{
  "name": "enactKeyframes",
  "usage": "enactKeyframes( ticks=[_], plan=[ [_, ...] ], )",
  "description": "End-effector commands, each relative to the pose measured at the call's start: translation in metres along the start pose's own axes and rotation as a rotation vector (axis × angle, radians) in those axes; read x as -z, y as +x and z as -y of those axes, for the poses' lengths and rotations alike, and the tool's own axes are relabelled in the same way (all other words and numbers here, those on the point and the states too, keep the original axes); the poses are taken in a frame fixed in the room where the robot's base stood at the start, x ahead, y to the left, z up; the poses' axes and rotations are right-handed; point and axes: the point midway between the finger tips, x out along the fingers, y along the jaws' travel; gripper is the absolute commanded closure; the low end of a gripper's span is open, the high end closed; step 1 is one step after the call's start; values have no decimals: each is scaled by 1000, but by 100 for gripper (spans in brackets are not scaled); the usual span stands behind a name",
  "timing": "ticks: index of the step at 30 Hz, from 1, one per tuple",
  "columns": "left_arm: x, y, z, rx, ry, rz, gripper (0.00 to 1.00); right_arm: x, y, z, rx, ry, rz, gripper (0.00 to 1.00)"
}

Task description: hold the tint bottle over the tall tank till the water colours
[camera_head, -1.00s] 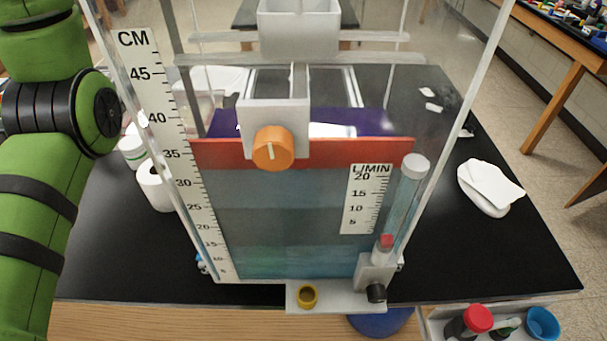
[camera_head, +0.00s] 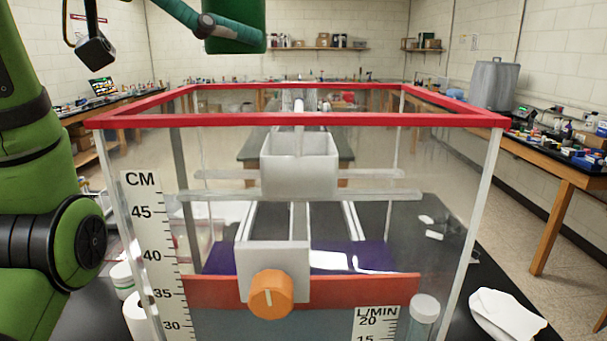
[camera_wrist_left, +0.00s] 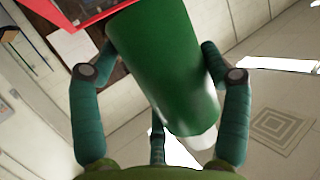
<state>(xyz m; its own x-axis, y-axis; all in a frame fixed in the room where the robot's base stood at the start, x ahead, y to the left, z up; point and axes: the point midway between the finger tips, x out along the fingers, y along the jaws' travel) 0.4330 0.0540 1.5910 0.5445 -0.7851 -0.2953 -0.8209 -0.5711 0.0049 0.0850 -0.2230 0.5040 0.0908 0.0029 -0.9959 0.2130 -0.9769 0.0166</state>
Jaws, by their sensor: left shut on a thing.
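The tall tank (camera_head: 115,205) is clear, with a red rim (camera_head: 300,119), a CM scale and an orange knob. Only the upper part of the grey-blue water (camera_head: 270,325) shows, at the bottom of the head view. The dark green tint bottle (camera_head: 248,12) is at the top of that view, higher in the picture than the rim and cut off by the edge. My left gripper (camera_wrist_left: 160,50) is shut on the bottle, with teal fingers on both sides of it. A white end of the bottle shows in the wrist view. My right gripper is not in view.
A grey box (camera_head: 300,165) hangs inside the tank on clear crossbars. A side bench (camera_head: 560,168) with many small items runs along the right.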

Motion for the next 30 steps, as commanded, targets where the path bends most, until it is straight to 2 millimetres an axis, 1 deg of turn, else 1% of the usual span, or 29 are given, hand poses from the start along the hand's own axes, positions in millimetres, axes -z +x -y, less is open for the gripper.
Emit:
enactKeyframes(
  ticks=[3,19,24,30],
  plan=[
    [-1,-7,-10,1,4,-4,61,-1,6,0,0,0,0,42],
    [-3,-37,-52,2,3,-2,61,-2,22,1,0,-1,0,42],
    [-3,-41,-57,1,1,-1,61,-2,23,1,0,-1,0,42],
    [-2,-41,-57,1,1,-1,61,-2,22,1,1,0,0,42]
  ],
)
